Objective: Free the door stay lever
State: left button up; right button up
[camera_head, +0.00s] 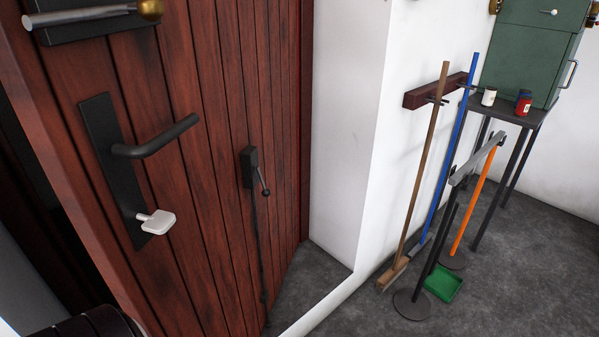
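The door stay lever (262,182) is a small black arm with a round end. It angles down to the right from a black housing (249,166) on the dark red plank door (213,242). A thin dark rod (260,250) runs from the housing down towards the floor. Whether the lever is latched cannot be told from here. No gripper fingers show in the head view, and nothing touches the lever.
The door carries a black handle (155,138), a pale key (157,222) and a bolt (85,16) with a brass knob. A white wall (345,110) stands right of the door. Brooms (425,160), a rack stand (475,165) and a table (505,110) with a green cabinet (525,50) stand farther right.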

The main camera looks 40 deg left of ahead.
aim_at(266, 192)
jog(key=i, duration=1.75)
jog(key=i+u, duration=0.2)
jog(key=u, duration=0.25)
jog(key=i+l+u, duration=0.1)
jog(key=u, duration=0.3)
jog(key=i+l+u, duration=0.2)
jog(key=u, duration=0.25)
jog(key=i, duration=0.1)
